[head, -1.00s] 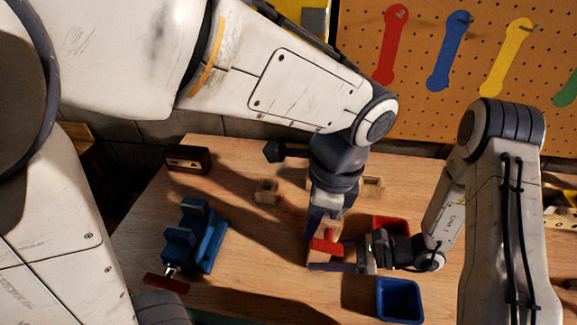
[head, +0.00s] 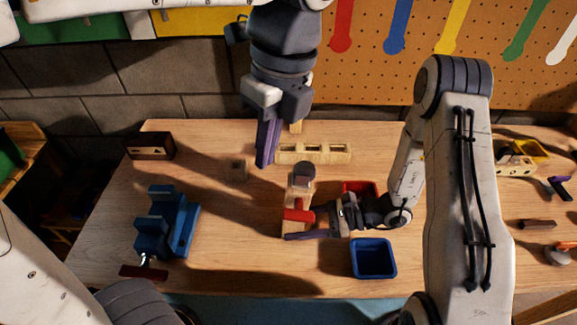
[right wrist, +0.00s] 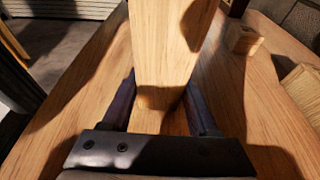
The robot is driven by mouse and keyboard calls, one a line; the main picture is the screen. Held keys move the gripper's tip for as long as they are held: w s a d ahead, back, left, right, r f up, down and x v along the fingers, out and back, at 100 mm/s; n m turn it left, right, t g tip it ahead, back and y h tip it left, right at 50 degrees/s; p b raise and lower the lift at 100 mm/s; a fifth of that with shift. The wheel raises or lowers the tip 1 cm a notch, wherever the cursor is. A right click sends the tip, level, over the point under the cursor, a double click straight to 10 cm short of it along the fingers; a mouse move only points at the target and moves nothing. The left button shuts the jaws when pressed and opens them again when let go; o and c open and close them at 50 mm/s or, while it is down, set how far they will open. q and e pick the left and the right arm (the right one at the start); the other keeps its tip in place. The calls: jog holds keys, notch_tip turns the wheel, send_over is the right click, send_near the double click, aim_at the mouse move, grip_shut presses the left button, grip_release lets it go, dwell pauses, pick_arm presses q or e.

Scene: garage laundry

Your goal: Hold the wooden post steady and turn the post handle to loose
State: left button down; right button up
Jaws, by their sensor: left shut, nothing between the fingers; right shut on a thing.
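The wooden post (head: 293,226) stands upright on the bench, with a grey round part (head: 304,175) at its top. The red post handle (head: 298,214) lies across the side of the post facing me. My right gripper (head: 300,233) reaches in from the right, low on the post, and is shut on it. In the right wrist view the post (right wrist: 170,45) stands between the two fingers. My left gripper (head: 265,155) is shut and empty, pointing down behind and left of the post, apart from the handle.
A blue vise (head: 168,222) stands at left on the bench. A red bin (head: 358,187) and a blue bin (head: 374,259) are right of the post. A pegboard (head: 370,75) backs the bench.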

pick_arm(q)
jog(key=d+r+m, duration=0.2)
jog(key=d+m, duration=0.4)
jog(key=m, duration=0.2)
pick_arm(e)
jog(key=shift+f, duration=0.1)
pick_arm(q)
jog(key=m, duration=0.2)
send_near(288, 215)
jog(key=f, duration=0.7)
jog(key=shift+w+a, duration=0.15)
jog(key=shift+a, duration=0.25)
jog(key=shift+r, duration=0.1)
jog(key=shift+a+f, duration=0.45)
jog(key=shift+f, duration=0.1)
pick_arm(e)
jog(key=shift+s, duration=0.1)
pick_arm(q)
jog(key=shift+f, duration=0.1)
jog(key=shift+d, duration=0.1)
